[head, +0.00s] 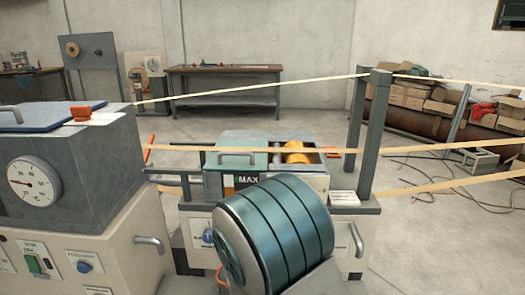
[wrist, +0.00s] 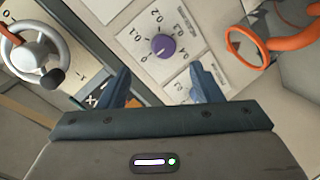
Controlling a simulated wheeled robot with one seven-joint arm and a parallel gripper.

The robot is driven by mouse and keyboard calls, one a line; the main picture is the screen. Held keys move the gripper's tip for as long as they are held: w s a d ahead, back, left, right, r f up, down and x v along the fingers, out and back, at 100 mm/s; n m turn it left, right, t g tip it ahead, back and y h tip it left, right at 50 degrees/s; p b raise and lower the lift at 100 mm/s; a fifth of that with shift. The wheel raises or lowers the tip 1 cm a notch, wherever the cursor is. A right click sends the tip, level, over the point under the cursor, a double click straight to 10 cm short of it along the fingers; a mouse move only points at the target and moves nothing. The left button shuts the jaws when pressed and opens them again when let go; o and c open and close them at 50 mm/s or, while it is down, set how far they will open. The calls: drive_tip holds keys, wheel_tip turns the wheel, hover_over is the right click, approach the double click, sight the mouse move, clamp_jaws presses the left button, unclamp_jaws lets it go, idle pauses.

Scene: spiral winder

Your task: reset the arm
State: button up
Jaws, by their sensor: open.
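My gripper (wrist: 160,78) shows in the wrist view with its two dark fingers spread apart and nothing between them. Beyond the fingertips is a white dial panel (wrist: 140,28) with a purple knob (wrist: 162,44) and marks from 0 to 0.4. The knob's pointer is too small to read surely. The fingers do not appear to hold the knob. I cannot make out my gripper in the head view.
The wrist view shows a grey handwheel (wrist: 60,45) at left and an orange ring (wrist: 238,48) at right. In the head view, a gauge cabinet (head: 90,150) stands at left, and pale strands (head: 250,150) run past grey posts (head: 377,130). A workbench (head: 225,70) stands behind.

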drive_tip(key=s+d+r+m+g+y+p, duration=0.1)
drive_tip(key=s+d+r+m+g+p, duration=0.25)
drive_tip(key=r+p, duration=0.45)
drive_tip(key=s+d+r+m+g+y+p, duration=0.1)
drive_tip(key=s+d+r+m+g+p, duration=0.25)
drive_tip(key=r, duration=0.85)
drive_tip(key=s+d+r+m+g+h+p, duration=0.1)
drive_tip(key=s+d+r+m+g+p, duration=0.1)
drive_tip(key=s+d+r+p, duration=0.2)
drive_tip(key=s+d+r+m+g+p, duration=0.2)
drive_tip(key=s+d+r+p, duration=0.3)
drive_tip(key=s+r, duration=0.4)
drive_tip(key=shift+s+d+m+g+h, duration=0.35)
drive_tip(key=shift+s+d+g, duration=0.2)
drive_tip(key=shift+s, duration=0.25)
drive_tip(key=shift+r, duration=0.1)
